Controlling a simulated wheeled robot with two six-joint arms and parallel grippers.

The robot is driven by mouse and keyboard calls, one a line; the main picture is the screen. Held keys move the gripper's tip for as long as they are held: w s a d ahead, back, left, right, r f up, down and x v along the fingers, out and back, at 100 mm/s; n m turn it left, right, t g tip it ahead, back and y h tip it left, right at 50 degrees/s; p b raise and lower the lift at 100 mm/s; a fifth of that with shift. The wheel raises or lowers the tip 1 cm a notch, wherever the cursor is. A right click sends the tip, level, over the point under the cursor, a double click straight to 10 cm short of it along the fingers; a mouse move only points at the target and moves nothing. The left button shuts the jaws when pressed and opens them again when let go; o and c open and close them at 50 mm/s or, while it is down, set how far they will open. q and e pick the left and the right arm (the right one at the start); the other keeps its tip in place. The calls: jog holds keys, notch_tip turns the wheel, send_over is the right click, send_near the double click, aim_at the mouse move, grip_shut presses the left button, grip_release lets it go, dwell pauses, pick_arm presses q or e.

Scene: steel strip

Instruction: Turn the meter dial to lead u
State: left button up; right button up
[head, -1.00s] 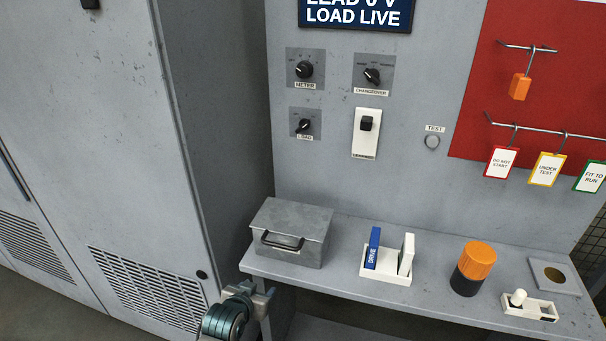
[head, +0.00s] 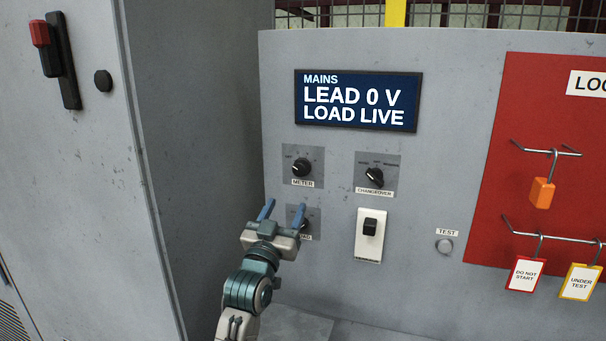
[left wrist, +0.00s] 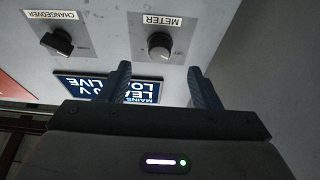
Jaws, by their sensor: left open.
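The meter dial (head: 301,168) is a round black knob on a grey plate labelled METER, on the upright panel below the display. It also shows in the left wrist view (left wrist: 159,45), upside down, between and beyond my fingertips. My left gripper (head: 283,212) is open and empty. The left wrist view shows both blue fingers (left wrist: 158,82) apart, not touching the dial. My right gripper is not in view.
The display (head: 358,101) reads MAINS, LEAD 0 V, LOAD LIVE. The changeover dial (head: 374,176) and a black switch on a white plate (head: 369,234) are to the right. A grey cabinet (head: 80,190) stands left.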

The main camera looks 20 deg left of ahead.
aim_at(299, 173)
pick_arm(q)
jog(key=p+x, duration=0.2)
jog(key=x, duration=0.3)
jog(key=r+p+x, duration=0.1)
jog(key=p+x, duration=0.2)
jog(key=x, duration=0.2)
jog(key=shift+s+r, duration=0.1)
jog(key=shift+s, duration=0.05)
jog(key=shift+r, duration=0.1)
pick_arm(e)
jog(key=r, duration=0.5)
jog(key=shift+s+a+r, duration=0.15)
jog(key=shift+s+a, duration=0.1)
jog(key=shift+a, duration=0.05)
pick_arm(q)
jog(key=shift+c, duration=0.5)
